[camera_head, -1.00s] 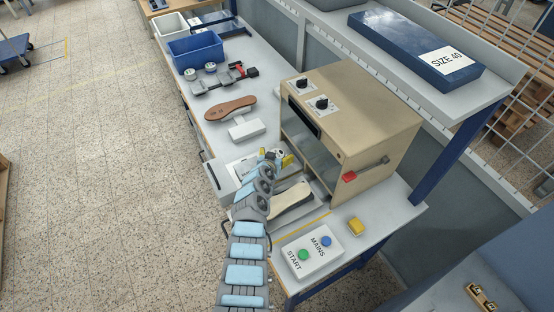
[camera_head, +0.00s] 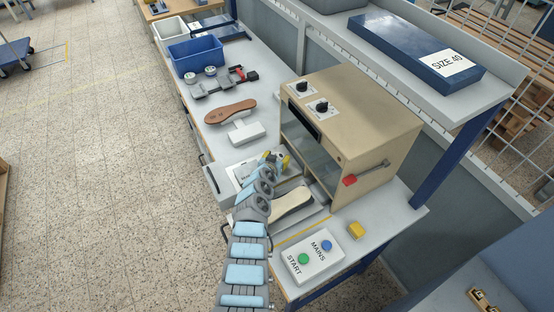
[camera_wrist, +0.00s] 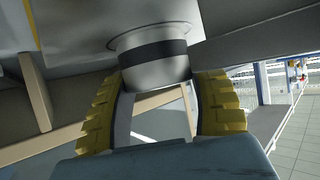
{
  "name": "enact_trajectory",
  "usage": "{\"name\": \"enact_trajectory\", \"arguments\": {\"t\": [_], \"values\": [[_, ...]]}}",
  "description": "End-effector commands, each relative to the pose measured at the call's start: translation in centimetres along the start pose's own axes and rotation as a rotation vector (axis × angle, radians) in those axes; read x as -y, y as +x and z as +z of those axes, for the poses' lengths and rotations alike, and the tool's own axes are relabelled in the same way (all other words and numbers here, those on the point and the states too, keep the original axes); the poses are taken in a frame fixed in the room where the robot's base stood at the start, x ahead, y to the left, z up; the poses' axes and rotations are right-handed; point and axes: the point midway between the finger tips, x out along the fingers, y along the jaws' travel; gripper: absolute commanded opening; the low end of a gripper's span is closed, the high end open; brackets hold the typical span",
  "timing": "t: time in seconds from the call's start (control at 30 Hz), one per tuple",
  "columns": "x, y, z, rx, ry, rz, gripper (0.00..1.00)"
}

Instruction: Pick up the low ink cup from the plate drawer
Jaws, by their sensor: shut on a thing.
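A grey metal cup (camera_wrist: 155,65) with a dark band and a wide rim fills the space between my yellow fingertips in the wrist view. My gripper (camera_wrist: 158,82) is shut on it, with one finger on each side. In the head view my gripper (camera_head: 275,160) is over the pulled-out plate drawer (camera_head: 217,184), left of the beige machine. The cup cannot be told apart from my gripper there. My arm hides part of the drawer.
The beige stamping machine (camera_head: 365,125) stands close to the right, with a red-tipped lever (camera_head: 350,180). A pale shoe form (camera_head: 291,202) lies in front of it. A brown sole (camera_head: 230,111), a blue bin (camera_head: 195,52) and a START/MAINS box (camera_head: 309,254) are on the bench.

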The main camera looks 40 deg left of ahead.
Motion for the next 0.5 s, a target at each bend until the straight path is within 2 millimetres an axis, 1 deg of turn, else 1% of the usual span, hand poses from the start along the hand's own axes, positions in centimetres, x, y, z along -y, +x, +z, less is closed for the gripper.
{"name": "enact_trajectory", "arguments": {"t": [0.17, 0.3, 0.37, 0.5], "values": [[-0.2, -0.6, -1.4, -0.003, 0.003, 0.002, 0.2], [-0.2, -1.9, -3.7, -0.005, 0.007, 0.001, 0.2], [-0.2, -2.4, -3.4, -0.003, 0.003, 0.0, 0.2], [-0.6, -4.1, -4.0, -0.002, 0.006, 0.002, 0.2]]}}
